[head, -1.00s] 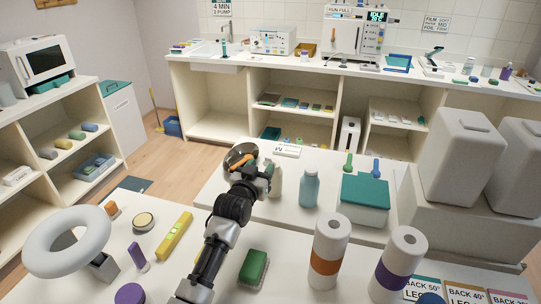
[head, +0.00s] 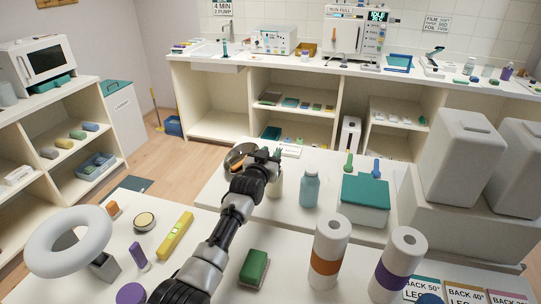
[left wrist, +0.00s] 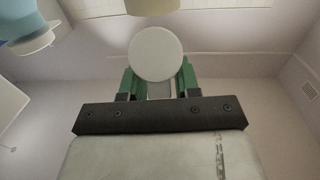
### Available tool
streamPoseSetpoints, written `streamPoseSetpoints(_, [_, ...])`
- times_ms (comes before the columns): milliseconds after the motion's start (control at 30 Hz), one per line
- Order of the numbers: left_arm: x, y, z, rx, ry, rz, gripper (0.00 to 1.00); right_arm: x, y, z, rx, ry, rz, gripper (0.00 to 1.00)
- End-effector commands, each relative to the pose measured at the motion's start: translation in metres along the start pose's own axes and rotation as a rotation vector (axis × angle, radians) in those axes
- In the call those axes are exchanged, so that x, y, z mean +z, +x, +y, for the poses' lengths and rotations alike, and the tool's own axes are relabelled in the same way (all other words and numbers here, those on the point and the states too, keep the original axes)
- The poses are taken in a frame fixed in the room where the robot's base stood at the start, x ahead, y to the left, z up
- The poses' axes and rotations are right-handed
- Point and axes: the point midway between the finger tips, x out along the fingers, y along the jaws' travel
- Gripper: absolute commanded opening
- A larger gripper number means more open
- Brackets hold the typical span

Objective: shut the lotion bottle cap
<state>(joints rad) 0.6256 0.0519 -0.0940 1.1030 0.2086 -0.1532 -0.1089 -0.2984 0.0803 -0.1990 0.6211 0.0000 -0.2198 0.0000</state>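A cream bottle (head: 276,187), which I take to be the lotion bottle, stands upright on the raised white counter. My left gripper (head: 268,157) is at its top and hides its cap in the head view. In the left wrist view a pale round disc (left wrist: 156,54), likely the cap, is in front of the gripper's green fingers (left wrist: 159,82). The fingers are spread apart, one at each side of the disc's lower part. I cannot tell whether they touch it or whether the cap is open. My right gripper is not in view.
A blue-grey bottle (head: 309,190) stands just right of the cream one. A teal-lidded box (head: 365,192) is further right. A dark round bowl (head: 234,158) is left of my gripper. Paper rolls (head: 328,250) and a green sponge (head: 254,266) are in front.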

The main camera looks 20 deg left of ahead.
Motion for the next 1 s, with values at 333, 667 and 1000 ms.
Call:
streamPoseSetpoints(333, [0.002, 0.0, 0.0, 0.0, 0.0, -0.004, 0.0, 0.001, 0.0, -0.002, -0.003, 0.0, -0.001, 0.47])
streamPoseSetpoints(667, [0.003, 0.0, 0.0, 0.0, 0.0, -0.016, 0.0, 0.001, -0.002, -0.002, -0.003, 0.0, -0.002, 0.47])
streamPoseSetpoints(1000, [0.001, 0.002, 0.0, 0.0, 0.001, -0.058, 0.0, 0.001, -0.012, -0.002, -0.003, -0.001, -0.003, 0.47])
